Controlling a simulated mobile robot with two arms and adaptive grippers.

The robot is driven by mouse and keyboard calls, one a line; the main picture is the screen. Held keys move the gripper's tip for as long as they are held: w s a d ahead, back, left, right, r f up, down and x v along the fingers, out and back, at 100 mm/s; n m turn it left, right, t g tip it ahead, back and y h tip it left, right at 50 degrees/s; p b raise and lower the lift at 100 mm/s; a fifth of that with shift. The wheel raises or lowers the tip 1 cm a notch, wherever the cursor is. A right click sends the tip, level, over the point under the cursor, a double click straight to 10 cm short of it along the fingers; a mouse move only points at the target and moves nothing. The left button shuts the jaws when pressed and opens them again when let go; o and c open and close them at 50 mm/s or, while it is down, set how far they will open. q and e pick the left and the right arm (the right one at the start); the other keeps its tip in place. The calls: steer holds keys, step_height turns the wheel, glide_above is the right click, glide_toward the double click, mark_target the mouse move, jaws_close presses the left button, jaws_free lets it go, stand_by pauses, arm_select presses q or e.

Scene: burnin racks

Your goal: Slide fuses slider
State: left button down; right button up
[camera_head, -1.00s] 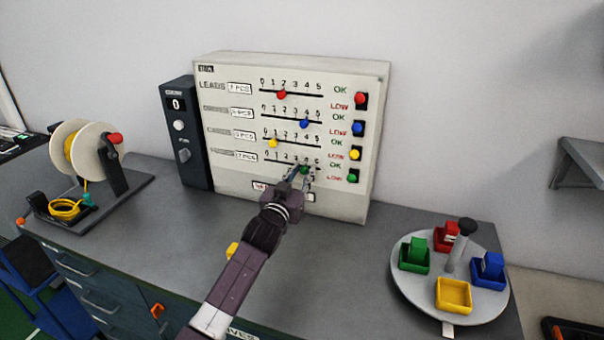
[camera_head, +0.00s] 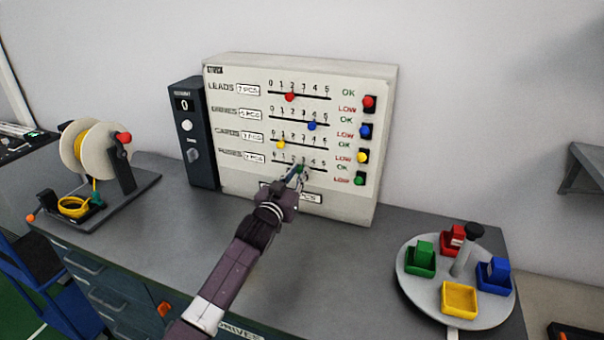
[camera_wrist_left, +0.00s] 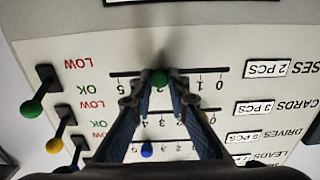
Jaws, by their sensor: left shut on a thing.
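The white panel (camera_head: 232,165) carries several slider rows on the table. The bottom FUSES row has a green slider knob (camera_head: 299,168), also seen upside down in the left wrist view (camera_wrist_left: 160,77). My left gripper (camera_head: 301,173) is shut on this green knob; its fingers show in the left wrist view (camera_wrist_left: 160,87). The knob sits around the middle of the fuses scale, near the 3 mark, whose number is hidden. The FUSES count label (camera_wrist_left: 270,68) reads 2 PCS in the wrist view. My right gripper is not in view.
Above are the red (camera_head: 290,97), blue (camera_head: 312,125) and yellow (camera_head: 281,144) slider knobs. Coloured switches (camera_head: 364,131) line the panel's right side. A dark counter box (camera_head: 190,140) stands left, a wire spool (camera_head: 85,150) further left. A round tray (camera_head: 418,297) with coloured bins stands right.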

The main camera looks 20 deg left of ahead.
arm_select(q)
steer(key=c, duration=1.9)
jaws_free()
steer(key=shift+d, duration=0.15)
steer(key=shift+o, duration=0.3)
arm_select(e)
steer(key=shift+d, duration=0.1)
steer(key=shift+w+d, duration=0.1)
arm_select(q)
steer(key=shift+s, duration=0.1)
steer(key=s, duration=1.2)
steer(key=shift+a, duration=0.3)
steer(key=shift+w, duration=0.1)
